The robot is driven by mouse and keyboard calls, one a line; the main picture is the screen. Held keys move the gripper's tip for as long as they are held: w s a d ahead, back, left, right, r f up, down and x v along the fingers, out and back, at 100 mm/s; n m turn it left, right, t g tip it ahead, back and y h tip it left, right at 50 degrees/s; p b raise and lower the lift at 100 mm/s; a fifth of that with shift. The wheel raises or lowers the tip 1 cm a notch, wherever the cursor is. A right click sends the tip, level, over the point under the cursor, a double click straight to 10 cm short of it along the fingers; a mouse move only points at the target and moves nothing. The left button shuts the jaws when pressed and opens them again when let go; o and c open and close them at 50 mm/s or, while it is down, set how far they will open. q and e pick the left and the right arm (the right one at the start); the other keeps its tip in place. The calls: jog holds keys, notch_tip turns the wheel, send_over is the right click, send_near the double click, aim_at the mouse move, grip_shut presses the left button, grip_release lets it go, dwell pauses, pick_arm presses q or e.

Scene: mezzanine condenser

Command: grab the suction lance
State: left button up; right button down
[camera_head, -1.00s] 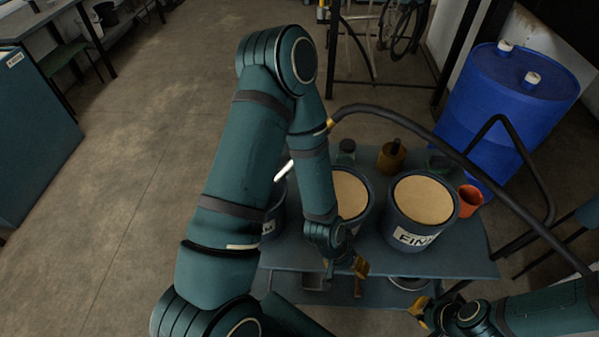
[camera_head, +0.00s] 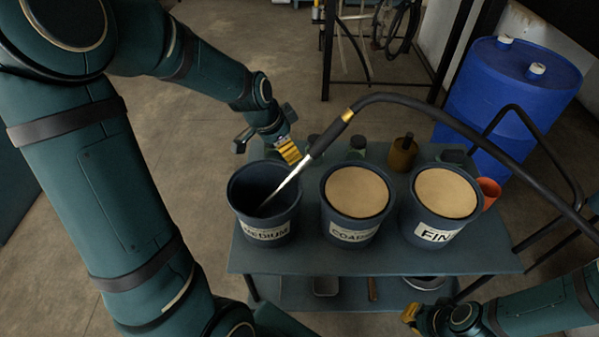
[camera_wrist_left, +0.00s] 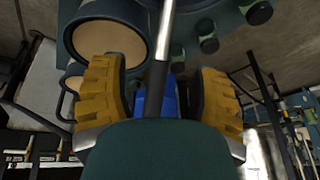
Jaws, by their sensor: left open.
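The suction lance (camera_head: 288,183) is a thin pale tube with a dark handle and a black hose. It leans with its lower end inside the MEDIUM bucket (camera_head: 247,215). My left gripper (camera_head: 289,150) is just left of the lance's upper tube and handle. In the left wrist view, the yellow fingers of my left gripper (camera_wrist_left: 160,74) are spread apart. The lance (camera_wrist_left: 163,35) runs between them in the picture; I see no closed grip on it. My right gripper (camera_head: 414,316) is low at the right, away from the lance, and its jaw opening is unclear.
The COARSE bucket (camera_head: 341,228) and FINE bucket (camera_head: 421,230), both filled with tan material, stand on the dark table (camera_head: 383,262). Small jars and an orange cup (camera_head: 489,192) stand behind them. The hose (camera_head: 455,118) arches over the right side near a blue drum (camera_head: 512,95).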

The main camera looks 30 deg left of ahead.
aim_at(300, 164)
pick_arm(q)
jog(key=b+x, duration=0.1)
jog(key=x, duration=0.7)
jog(key=shift+a+b, duration=0.25)
jog(key=shift+b, duration=0.1)
jog(key=shift+w+b+x, duration=0.1)
jog(key=shift+b+x, duration=0.25)
jog(key=shift+x, duration=1)
jog(key=shift+w+b+x, duration=0.15)
jog(key=shift+b+x, duration=0.15)
jog(key=shift+x, duration=1.1)
jog(key=shift+r, duration=0.15)
grip_shut()
